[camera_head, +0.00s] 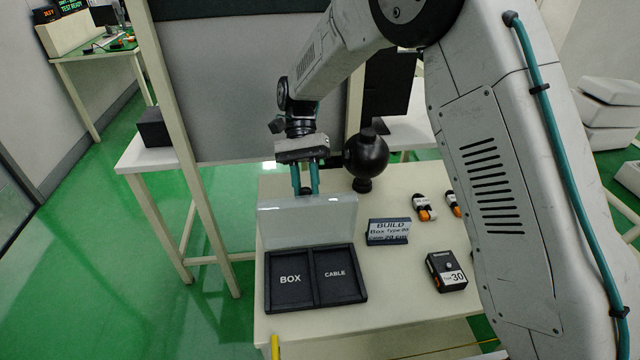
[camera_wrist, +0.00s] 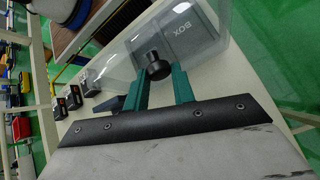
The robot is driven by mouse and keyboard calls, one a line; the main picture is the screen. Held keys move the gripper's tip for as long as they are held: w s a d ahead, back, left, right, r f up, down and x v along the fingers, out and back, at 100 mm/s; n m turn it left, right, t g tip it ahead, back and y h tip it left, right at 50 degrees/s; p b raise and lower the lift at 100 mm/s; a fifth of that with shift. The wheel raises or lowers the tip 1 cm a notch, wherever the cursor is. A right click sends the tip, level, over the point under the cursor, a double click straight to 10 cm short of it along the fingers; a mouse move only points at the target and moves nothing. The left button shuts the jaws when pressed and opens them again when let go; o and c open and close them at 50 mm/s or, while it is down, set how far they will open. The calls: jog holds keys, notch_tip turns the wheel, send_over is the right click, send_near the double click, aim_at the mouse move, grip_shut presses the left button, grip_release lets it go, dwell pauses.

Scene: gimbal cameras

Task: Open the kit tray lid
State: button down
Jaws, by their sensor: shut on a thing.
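The kit tray (camera_head: 315,305) is black, with two empty-looking compartments marked BOX and CABLE, near the left front of the white table. Its clear lid (camera_head: 290,228) stands raised, roughly upright, along the tray's back edge. My gripper (camera_head: 305,192) is above the lid's top edge with its teal fingers pointing down. In the wrist view the fingers (camera_wrist: 158,85) are shut on a dark round knob (camera_wrist: 157,66) on the clear lid (camera_wrist: 120,62). The tray's BOX compartment (camera_wrist: 190,35) shows through the lid.
A small sign reading BUILD (camera_head: 388,231) stands right of the tray. A black box marked 30 (camera_head: 446,271) and two orange-and-black items (camera_head: 424,208) lie farther right. A black sphere on a stand (camera_head: 366,157) is close behind my gripper. The table's front strip (camera_head: 400,315) is clear.

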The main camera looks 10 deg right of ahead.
jog(key=shift+g, duration=0.7)
jog(key=shift+w+a+f, duration=0.2)
jog(key=shift+w+f, duration=0.55)
jog(key=shift+w, duration=0.2)
jog(key=shift+w+a+f, duration=0.15)
jog(key=shift+w+f, duration=0.6)
jog(key=shift+w, duration=0.2)
jog(key=c, duration=1.5)
grip_release()
jog(key=o, duration=0.3)
jog(key=shift+a, duration=0.15)
jog(key=shift+o, duration=0.2)
jog(key=v, duration=0.8)
jog(key=shift+d, duration=0.25)
jog(key=shift+f, duration=0.1)
